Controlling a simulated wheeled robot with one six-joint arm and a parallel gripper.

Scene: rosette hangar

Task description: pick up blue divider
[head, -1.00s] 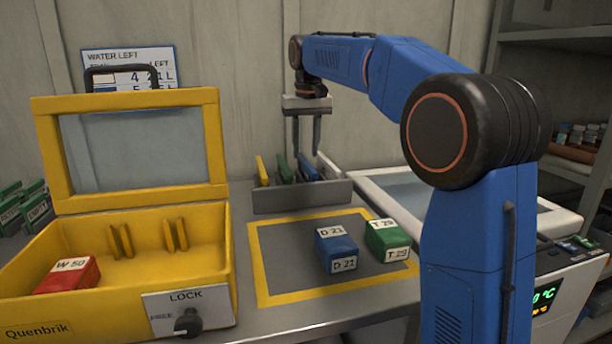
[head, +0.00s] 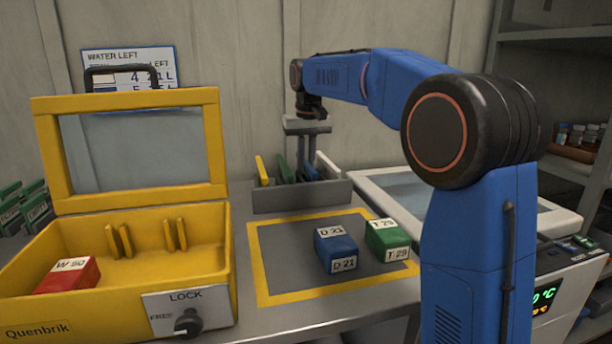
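The blue divider (head: 312,173) stands in the grey rack (head: 302,196) at the back of the bench, between a green divider (head: 284,170) and a white one (head: 328,165). Only a little of the blue divider shows. My gripper (head: 306,160) points down into the rack, with its fingers right at the blue divider's upper part. The fingers look close together from here. Their tips are partly hidden among the dividers, so I cannot tell whether they touch or clasp the blue one.
A yellow divider (head: 262,170) stands at the rack's left end. An open yellow case (head: 120,290) with a red block (head: 70,276) is at left. Blue (head: 336,248) and green (head: 387,240) blocks sit on the yellow-framed mat (head: 285,270). A white-rimmed basin (head: 385,190) is at right.

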